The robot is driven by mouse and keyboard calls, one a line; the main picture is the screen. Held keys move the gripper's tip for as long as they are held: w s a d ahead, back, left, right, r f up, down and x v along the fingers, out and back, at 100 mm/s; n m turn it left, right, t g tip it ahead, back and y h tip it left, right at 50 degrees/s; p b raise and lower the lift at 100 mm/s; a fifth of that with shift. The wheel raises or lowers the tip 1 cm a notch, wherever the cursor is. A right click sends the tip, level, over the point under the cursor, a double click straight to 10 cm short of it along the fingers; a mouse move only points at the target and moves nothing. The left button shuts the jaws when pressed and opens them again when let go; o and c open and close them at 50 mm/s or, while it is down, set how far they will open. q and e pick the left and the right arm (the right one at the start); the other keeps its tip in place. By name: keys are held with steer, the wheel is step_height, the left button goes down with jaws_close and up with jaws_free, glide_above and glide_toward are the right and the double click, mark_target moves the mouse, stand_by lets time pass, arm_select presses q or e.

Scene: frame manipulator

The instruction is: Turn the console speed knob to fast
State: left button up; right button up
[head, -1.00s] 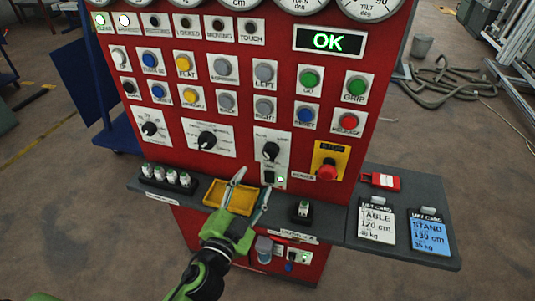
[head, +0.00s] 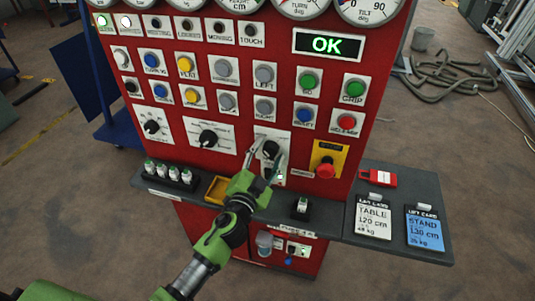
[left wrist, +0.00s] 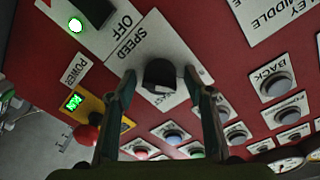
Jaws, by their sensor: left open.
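The speed knob (head: 270,149) is a black rotary knob on a white plate, low on the red console and left of the red stop button. In the left wrist view the knob (left wrist: 160,75) sits beside the printed word SPEED, and that picture is rotated. My left gripper (head: 266,163) is open in front of the knob. In the left wrist view its two fingers (left wrist: 160,90) flank the knob with gaps on both sides. I cannot tell how deep the fingertips reach around it. The knob's setting is hard to read. My right gripper is not in view.
A grey ledge (head: 330,215) runs below the panel, with a yellow tray (head: 216,189) partly behind my gripper. The red stop button (head: 325,170) is close on the right. Another black knob (head: 208,138) is on the left. Two cards lie on the ledge's right side.

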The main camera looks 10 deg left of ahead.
arm_select(q)
steer(key=c, duration=1.1)
steer(key=shift+m, duration=0.3)
steer(key=m+p, duration=0.1)
steer(key=m, duration=0.2)
steer(key=shift+r, duration=0.1)
steer(key=m, duration=0.3)
steer(key=shift+p, duration=0.35)
steer(key=m, duration=0.3)
steer(key=m+p, duration=0.1)
steer(key=m, duration=0.2)
steer(key=shift+r+m+g+y, duration=0.1)
steer(key=shift+m+g+y, duration=0.2)
steer(key=shift+m, duration=0.1)
steer(key=shift+p, duration=0.3)
